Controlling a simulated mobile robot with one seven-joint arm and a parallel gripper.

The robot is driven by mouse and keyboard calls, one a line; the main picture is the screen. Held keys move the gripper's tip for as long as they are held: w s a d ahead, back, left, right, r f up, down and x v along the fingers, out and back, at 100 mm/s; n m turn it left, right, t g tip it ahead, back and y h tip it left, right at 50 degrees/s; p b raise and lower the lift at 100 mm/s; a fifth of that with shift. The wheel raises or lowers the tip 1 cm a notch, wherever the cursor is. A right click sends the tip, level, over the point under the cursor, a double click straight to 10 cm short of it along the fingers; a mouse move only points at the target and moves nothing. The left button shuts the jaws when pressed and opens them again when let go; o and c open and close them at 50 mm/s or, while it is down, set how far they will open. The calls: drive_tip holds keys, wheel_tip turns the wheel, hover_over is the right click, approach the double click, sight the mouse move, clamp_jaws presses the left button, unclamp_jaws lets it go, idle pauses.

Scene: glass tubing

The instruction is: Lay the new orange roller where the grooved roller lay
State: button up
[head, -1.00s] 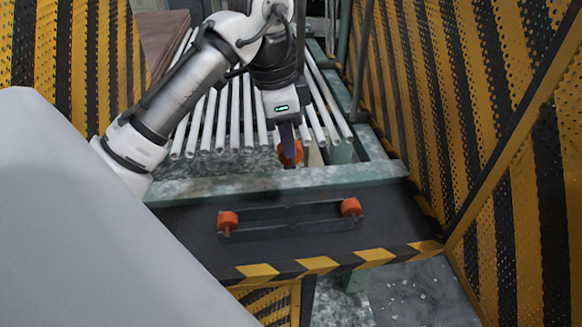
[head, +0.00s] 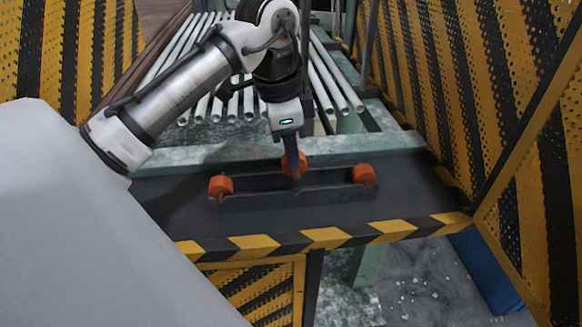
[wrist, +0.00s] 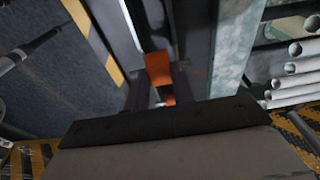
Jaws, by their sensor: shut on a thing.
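My gripper (head: 292,172) points down and is shut on an orange roller (head: 293,161) in the head view. The held roller is over the middle of a dark frame (head: 262,198), between its two end rollers. An orange roller (head: 220,186) sits at the frame's left end and another (head: 364,174) at its right end. My finger hides part of the held roller, and I cannot tell whether it touches the frame. In the wrist view two orange patches show around the fingers; which is the held roller is unclear.
The frame lies on a dark shelf (head: 165,205) with a black-and-yellow striped front edge (head: 324,237). Several pale glass tubes (head: 337,80) lie behind on a green-grey structure (head: 232,152). Perforated striped guard panels (head: 432,90) stand close at the right and left.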

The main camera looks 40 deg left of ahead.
wheel_tip(320, 180, down, 4)
drive_tip(key=b, duration=0.3)
drive_tip(key=shift+r, duration=0.1)
drive_tip(key=shift+f, duration=0.45)
drive_tip(key=o, duration=1)
drive_tip(key=r, duration=0.4)
drive_tip(key=s+r+p, duration=0.1)
drive_tip(key=r, duration=0.3)
drive_tip(key=a+r, duration=0.1)
drive_tip(key=r, duration=0.4)
drive_tip(key=shift+s, duration=0.2)
